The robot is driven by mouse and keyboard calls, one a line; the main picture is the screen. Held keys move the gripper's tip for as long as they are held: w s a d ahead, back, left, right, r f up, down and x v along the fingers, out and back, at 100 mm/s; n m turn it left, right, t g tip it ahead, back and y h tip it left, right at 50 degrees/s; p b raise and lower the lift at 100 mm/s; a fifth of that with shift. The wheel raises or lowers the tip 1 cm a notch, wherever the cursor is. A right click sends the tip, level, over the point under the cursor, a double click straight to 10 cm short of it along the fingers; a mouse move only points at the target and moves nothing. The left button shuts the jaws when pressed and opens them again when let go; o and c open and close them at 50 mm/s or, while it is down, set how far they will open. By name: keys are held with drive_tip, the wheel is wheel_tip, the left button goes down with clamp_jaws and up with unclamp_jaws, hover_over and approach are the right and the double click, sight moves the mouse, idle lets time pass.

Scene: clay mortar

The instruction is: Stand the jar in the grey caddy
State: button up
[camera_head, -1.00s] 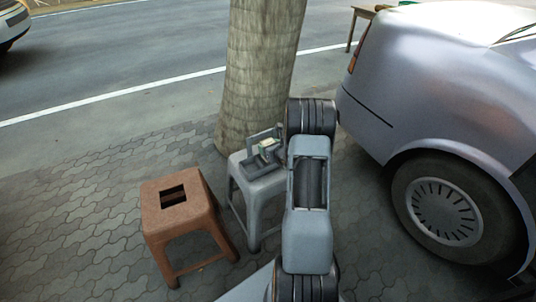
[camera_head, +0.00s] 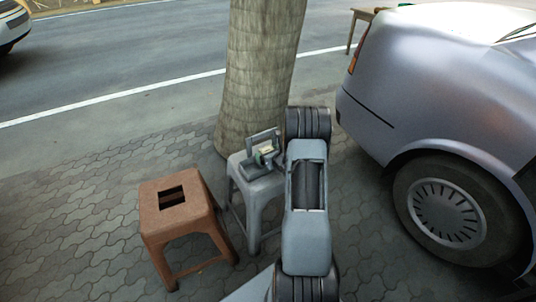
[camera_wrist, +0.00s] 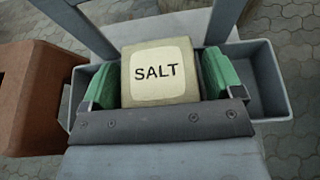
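The jar (camera_wrist: 160,72) is a cream, squared block shape labelled SALT in the wrist view. My gripper (camera_wrist: 160,82) has green pads on the jar's left and right sides and appears shut on it. The grey caddy (camera_wrist: 276,112) shows beneath and to both sides of the jar, with an open compartment at the right and another at the left. In the head view, the caddy (camera_head: 251,168) sits on a grey stool with its handle upright, and the jar (camera_head: 266,149) is a small pale patch there. The jar's base is hidden, so I cannot tell whether it touches the caddy floor.
The grey stool (camera_head: 267,189) stands beside a tree trunk (camera_head: 262,70). A brown stool (camera_head: 172,212) with a square hole in its top stands to the left. A silver car (camera_head: 430,90) is close at the right.

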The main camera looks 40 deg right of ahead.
drive_tip(key=shift+r, duration=0.25)
drive_tip(key=shift+s+r+p, duration=0.1)
drive_tip(key=shift+s+p, duration=0.2)
drive_tip(key=shift+p, duration=0.05)
drive_tip(key=d+p+v, duration=0.1)
drive_tip(key=p+v, duration=0.2)
drive_tip(key=v, duration=0.8)
drive_tip(key=s+a+r+n+g+y, duration=0.1)
drive_tip(key=a+r+n+g+y, duration=0.4)
drive_tip(key=a+n, duration=0.65)
drive_tip(key=s+a+r+n+g+y, duration=0.2)
drive_tip(key=a+r+n+y, duration=0.45)
drive_tip(key=a, duration=0.75)
drive_tip(key=shift+s+a+r+n+g+h, duration=0.25)
drive_tip(key=shift+s+r+n+g+h, duration=0.35)
drive_tip(key=shift+s+r+n+h, duration=1.7)
drive_tip(key=shift+s+a+f+n+g+h, duration=0.25)
drive_tip(key=shift+s+n+g+h, duration=0.75)
drive_tip(key=shift+n, duration=2.95)
drive_tip(key=shift+s+a+r+n+g+h, duration=0.2)
drive_tip(key=shift+s+r+n+h, duration=0.9)
drive_tip(key=shift+s+n+h, duration=1.55)
